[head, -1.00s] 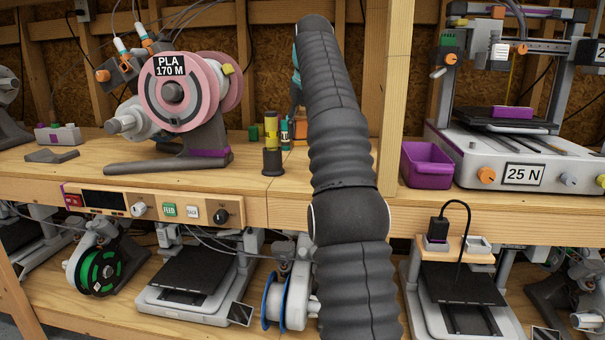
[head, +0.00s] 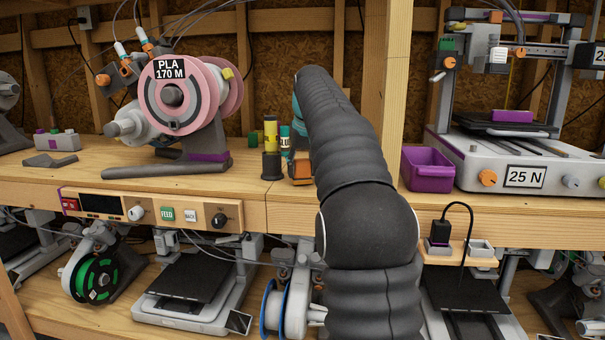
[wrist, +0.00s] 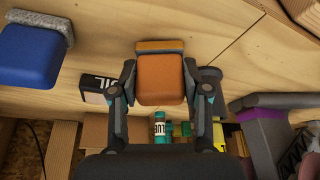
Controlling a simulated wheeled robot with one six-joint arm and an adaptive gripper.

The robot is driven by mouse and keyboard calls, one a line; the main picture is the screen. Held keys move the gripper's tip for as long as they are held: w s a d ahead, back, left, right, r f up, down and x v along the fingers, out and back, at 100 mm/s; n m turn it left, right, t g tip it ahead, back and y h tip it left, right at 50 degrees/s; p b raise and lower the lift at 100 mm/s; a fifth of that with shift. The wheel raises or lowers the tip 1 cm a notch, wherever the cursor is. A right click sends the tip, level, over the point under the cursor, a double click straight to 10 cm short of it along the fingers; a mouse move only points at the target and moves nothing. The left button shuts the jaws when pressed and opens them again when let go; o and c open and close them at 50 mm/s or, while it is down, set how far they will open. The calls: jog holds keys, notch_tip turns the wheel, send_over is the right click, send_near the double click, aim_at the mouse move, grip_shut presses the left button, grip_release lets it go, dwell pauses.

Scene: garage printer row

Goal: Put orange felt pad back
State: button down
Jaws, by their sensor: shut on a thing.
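In the wrist view, my gripper (wrist: 160,78) is shut on the orange felt pad (wrist: 160,80), a rounded orange block with a thinner orange-tan layer along its far edge. One finger presses each side of it. In the head view, part of the orange pad (head: 301,168) shows just left of my arm, low over the bench top, beside the small bottles. I cannot tell whether it touches the wood. My arm hides most of the gripper in the head view. A blue block with a grey fuzzy layer (wrist: 30,52) lies at the left of the wrist view.
A teal bottle (head: 285,138) and a yellow-and-black bottle (head: 271,135) stand close left of the pad. The pink spool stand (head: 178,90) is further left. A purple bin (head: 428,170) and a printer (head: 480,155) stand right. A wooden post (head: 391,90) rises behind my arm.

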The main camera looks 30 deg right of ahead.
jog(key=shift+f, duration=0.15)
jog(key=shift+f, duration=0.15)
jog(key=c, duration=0.5)
grip_release()
jog(key=shift+c, duration=0.2)
jog(key=d+p+v, duration=0.1)
jog(key=p+v, duration=0.1)
jog(key=v, duration=1)
jog(key=shift+a+p, duration=0.3)
jog(key=shift+a, duration=0.15)
jog(key=shift+a+r, duration=0.1)
jog(key=shift+r, duration=0.1)
